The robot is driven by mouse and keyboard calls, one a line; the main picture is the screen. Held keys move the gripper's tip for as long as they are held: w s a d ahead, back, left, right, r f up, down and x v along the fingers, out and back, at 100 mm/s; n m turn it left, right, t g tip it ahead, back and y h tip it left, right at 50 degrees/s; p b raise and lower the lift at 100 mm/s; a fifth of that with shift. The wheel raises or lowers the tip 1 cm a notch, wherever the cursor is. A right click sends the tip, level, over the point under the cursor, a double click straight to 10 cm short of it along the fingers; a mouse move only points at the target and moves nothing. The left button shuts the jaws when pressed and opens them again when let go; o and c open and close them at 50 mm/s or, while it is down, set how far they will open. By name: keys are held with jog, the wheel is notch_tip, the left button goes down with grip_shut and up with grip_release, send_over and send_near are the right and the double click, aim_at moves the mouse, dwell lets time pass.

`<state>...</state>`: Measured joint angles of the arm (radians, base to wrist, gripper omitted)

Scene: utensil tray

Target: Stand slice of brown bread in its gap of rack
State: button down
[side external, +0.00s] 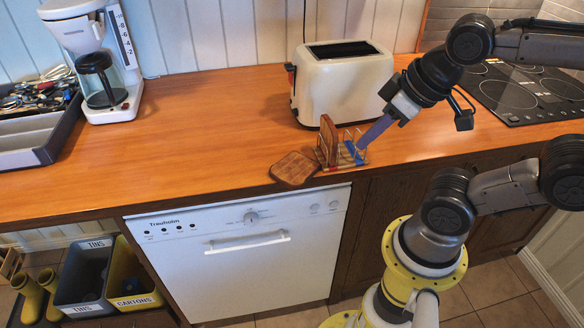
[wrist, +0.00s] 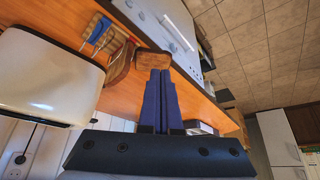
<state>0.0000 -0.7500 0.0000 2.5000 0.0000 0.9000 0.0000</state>
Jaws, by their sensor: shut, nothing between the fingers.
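One brown bread slice (side external: 295,168) lies flat on the counter at its front edge, left of the rack; it also shows in the wrist view (wrist: 153,63), just beyond my fingertips. The small wire-and-wood rack (side external: 364,158) has blue markings and shows at the upper left of the wrist view (wrist: 88,41). Another brown slice (side external: 328,139) stands upright at the rack's left end; the wrist view shows it too (wrist: 121,63). My gripper (side external: 361,147) is shut and empty, its blue fingers together. In the side view its tips overlap the rack's right part; contact cannot be told.
A cream toaster (side external: 340,85) stands behind the rack. A black hob (side external: 525,90) is at the right. A coffee maker (side external: 100,65) and a cutlery tray (side external: 35,150) are at the left. The counter between them and the flat slice is clear.

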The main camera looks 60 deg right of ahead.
jog(key=c, duration=0.8)
grip_release()
jog(key=shift+o, duration=0.2)
jog(key=n+h, duration=0.4)
jog(key=h, duration=1.3)
send_near(297, 189)
jog(key=d, duration=0.3)
jog(key=shift+t, duration=0.3)
jog(key=shift+w+x, duration=0.15)
jog(key=shift+x, duration=1.65)
jog(key=shift+w+x, duration=0.2)
jog(key=shift+x, duration=1.6)
